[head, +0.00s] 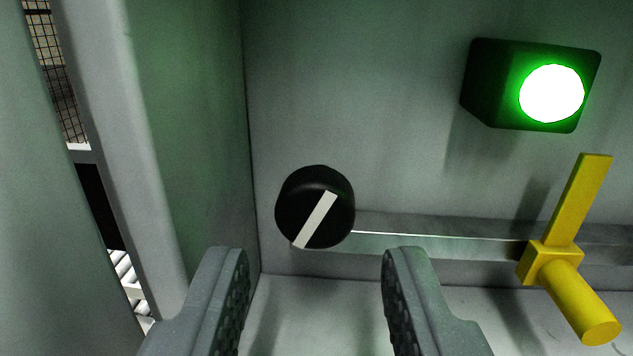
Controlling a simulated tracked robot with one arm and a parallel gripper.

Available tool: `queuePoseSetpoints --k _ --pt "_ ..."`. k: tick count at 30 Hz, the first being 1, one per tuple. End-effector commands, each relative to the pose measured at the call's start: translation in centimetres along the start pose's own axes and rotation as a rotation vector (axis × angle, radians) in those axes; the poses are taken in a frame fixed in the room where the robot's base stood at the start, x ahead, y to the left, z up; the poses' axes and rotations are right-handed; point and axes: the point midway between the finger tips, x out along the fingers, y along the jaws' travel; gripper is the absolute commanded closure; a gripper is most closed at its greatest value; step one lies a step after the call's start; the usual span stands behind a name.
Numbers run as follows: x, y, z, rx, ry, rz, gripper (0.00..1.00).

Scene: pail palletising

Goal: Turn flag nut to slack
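A yellow flag nut (556,263) shows at the right in the head view, on a grey metal bar. Its flat flag points up and slightly right, and its round shaft points toward me, down and right. My gripper (317,275) is open and empty at the bottom middle. Its two grey fingers stand well apart, left of the flag nut and not touching it. A black knob (310,185) with a white line tilted up to the right shows just above and between the fingertips; it looks apart from them.
A black box with a lit green lamp (552,93) is on the back wall at upper right. The grey bar (440,240) runs across from the knob to the right. A grey side wall (190,130) and a post stand at the left. The floor (320,310) looks clear.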

Motion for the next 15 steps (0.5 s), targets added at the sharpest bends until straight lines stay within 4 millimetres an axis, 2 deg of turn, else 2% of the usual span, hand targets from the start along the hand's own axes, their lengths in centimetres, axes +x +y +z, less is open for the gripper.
queuePoseSetpoints --k 6,15 --pt "2.2 0.0 -0.3 0.001 0.003 -0.001 0.64" --pt "3.3 0.1 -0.1 0.0 0.001 0.001 0.64"
